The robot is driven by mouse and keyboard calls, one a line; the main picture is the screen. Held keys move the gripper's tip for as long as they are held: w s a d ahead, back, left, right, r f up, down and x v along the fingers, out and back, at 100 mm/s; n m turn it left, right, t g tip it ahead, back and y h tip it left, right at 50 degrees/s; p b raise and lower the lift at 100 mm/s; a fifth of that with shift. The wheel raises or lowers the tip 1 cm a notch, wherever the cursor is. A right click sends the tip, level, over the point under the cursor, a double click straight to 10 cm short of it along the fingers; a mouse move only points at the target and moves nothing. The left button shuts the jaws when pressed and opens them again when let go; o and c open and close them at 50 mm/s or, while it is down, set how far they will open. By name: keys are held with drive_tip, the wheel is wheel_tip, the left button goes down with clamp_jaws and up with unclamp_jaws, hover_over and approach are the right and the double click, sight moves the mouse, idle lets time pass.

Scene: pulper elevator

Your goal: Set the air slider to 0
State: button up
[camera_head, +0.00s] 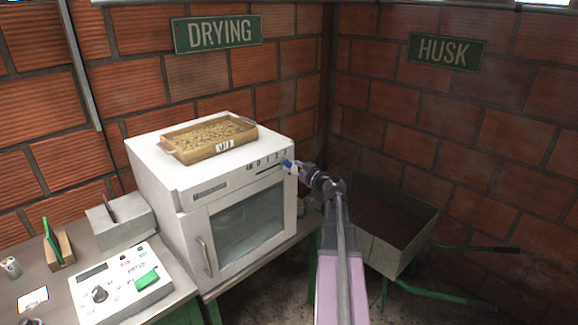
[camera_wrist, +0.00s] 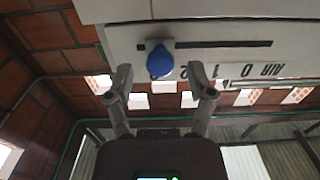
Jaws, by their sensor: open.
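The air slider's blue knob (camera_head: 287,165) is at the right end of its dark slot on the white dryer's (camera_head: 240,190) upper front. In the wrist view, where the lettering is upside down, the blue knob (camera_wrist: 160,62) is at the left end of the slot (camera_wrist: 225,43), far from the "AIR 0" label (camera_wrist: 265,70) and past the "1". My gripper (camera_head: 298,168) is open at the knob. In the wrist view its fingers stand on either side of the knob with gaps; contact is not visible.
A tray of beans (camera_head: 210,138) sits on the dryer. A control box with a dial and green switch (camera_head: 122,287) is on the bench at left. A husk cart (camera_head: 400,225) stands right of my arm. Brick walls close off the back.

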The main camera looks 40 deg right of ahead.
drive_tip(key=shift+w+a, duration=0.1)
drive_tip(key=shift+w, duration=0.9)
clamp_jaws()
